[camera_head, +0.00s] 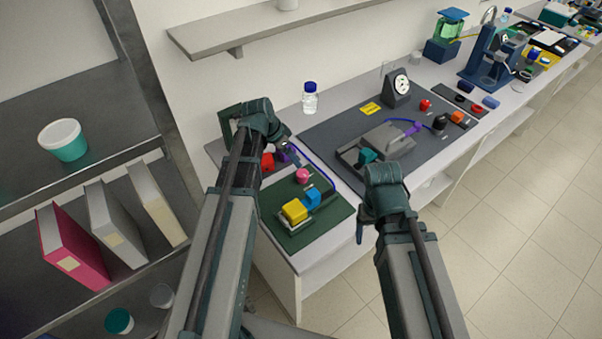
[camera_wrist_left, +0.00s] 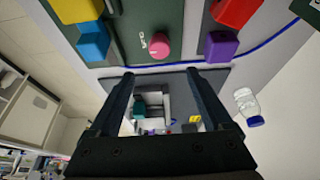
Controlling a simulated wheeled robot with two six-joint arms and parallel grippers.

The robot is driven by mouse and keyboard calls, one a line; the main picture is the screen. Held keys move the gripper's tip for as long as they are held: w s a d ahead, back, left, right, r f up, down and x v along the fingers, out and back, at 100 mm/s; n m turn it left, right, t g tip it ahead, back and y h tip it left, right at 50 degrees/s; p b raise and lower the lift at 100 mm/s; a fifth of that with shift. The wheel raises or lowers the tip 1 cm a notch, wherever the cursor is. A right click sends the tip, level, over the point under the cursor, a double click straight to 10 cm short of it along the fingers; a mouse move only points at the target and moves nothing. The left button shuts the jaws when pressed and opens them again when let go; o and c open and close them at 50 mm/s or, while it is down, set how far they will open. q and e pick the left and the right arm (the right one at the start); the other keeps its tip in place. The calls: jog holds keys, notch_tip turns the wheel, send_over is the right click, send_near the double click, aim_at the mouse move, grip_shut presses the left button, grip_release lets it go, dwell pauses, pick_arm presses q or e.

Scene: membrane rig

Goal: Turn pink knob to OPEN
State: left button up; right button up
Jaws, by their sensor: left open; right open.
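The pink knob (camera_head: 303,175) stands on the green panel (camera_head: 325,222) at the near end of the bench. In the left wrist view the round pink knob (camera_wrist_left: 152,49) sits just beyond and between my left fingertips, apart from them. A small white marking lies beside it, too small to read. My left gripper (camera_wrist_left: 160,76) is open and empty. In the head view my left gripper (camera_head: 289,156) is at the far side of the panel, partly hidden by its own wrist. My right gripper (camera_head: 361,224) is open, off the panel's right side, its fingers partly hidden.
A yellow block (camera_head: 295,211) and a blue block (camera_head: 312,197) stand near the knob. A red block (camera_head: 267,162) and a purple block (camera_wrist_left: 222,46) are on its other side. A blue tube runs along the panel edge. A capped bottle (camera_head: 310,98) stands behind.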

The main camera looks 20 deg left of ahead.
aim_at(302, 173)
pick_arm(q)
jog(key=b+x, duration=1)
jog(key=x, duration=0.2)
jog(key=shift+f+b, duration=0.1)
jog(key=shift+b, duration=0.2)
grip_shut()
